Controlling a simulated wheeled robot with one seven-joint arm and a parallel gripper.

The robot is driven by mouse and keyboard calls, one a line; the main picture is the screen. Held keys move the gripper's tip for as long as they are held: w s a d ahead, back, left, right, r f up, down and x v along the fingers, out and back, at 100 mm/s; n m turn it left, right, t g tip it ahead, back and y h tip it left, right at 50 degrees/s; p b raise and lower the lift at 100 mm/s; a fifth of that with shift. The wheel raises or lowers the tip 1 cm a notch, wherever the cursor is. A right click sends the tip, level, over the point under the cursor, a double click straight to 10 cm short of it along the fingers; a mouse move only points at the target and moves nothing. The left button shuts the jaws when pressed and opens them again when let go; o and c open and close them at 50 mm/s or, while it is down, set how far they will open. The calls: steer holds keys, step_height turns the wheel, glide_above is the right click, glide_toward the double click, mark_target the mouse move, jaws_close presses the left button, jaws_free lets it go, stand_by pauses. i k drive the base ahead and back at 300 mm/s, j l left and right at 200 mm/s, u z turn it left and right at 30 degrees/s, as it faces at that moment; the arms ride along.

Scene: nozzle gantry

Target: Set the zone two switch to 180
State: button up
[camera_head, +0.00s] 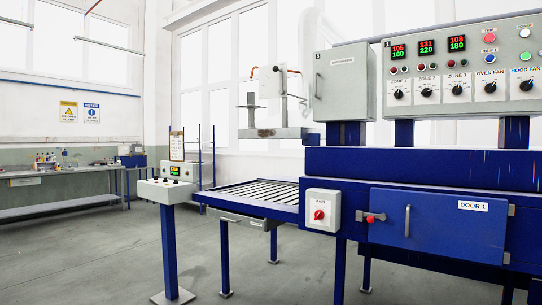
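The zone two switch (427,93) is a black rotary knob on the grey control panel (480,108), between the zone one switch (399,95) and the zone three switch (456,91). The zone one display (398,51) reads 105 over 180, and the zone three display (457,44) reads 108 over 180. The scale around the knob is too small to read. My gripper is not in view.
Below the panel is a blue oven body with door 1 (430,225) and a red main switch (319,215). A roller conveyor (255,194) extends left, with a pedestal console (170,190) beside it. Grey floor (95,260) is open at the left.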

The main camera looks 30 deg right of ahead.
mark_target(426, 93)
steer(key=l, duration=0.4)
steer(key=i+l, duration=0.1)
steer(key=l, duration=0.25)
steer(key=l+z, duration=0.25)
steer(key=z, duration=0.15)
steer(key=i+l+z, duration=0.15)
steer(key=z, duration=0.25)
steer(key=i+l+z, duration=0.15)
steer(key=l+z, duration=0.25)
steer(key=z, duration=1.55)
steer(key=k+j+z, duration=0.1)
steer(key=z, duration=0.35)
steer(key=k+z, duration=0.4)
steer(key=k+j+u, duration=0.1)
steer(key=u, duration=0.25)
steer(key=k+j+u, duration=0.15)
steer(key=u, duration=0.25)
steer(key=k, duration=0.1)
